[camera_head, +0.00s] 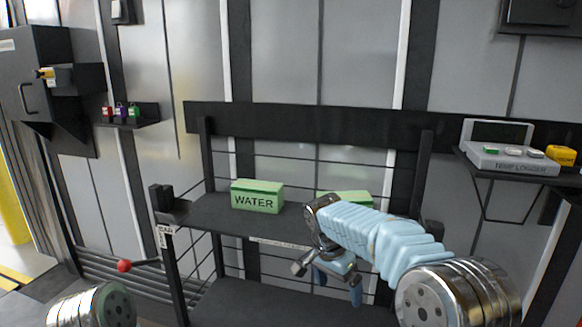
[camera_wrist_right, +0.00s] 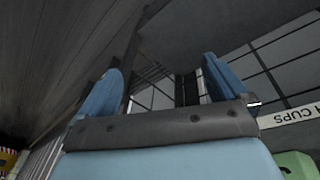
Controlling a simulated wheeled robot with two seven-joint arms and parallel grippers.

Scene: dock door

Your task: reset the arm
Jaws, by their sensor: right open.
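My right arm (camera_head: 375,240), in a light blue sleeve, reaches in from the lower right in the head view. Its gripper (camera_head: 338,284) hangs in front of the shelf rack, with its blue fingers pointing down. In the right wrist view the two blue fingers of the right gripper (camera_wrist_right: 163,82) stand wide apart with nothing between them. My left gripper is out of view; only a metal joint of mine shows at the lower left.
A dark rack shelf (camera_head: 215,220) carries a green WATER box (camera_head: 257,197) and a second green box (camera_head: 343,197), partly hidden by my arm. A red-knobbed lever (camera_head: 124,266) sticks out left of the rack. A grey logger (camera_head: 512,160) sits on the right wall shelf.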

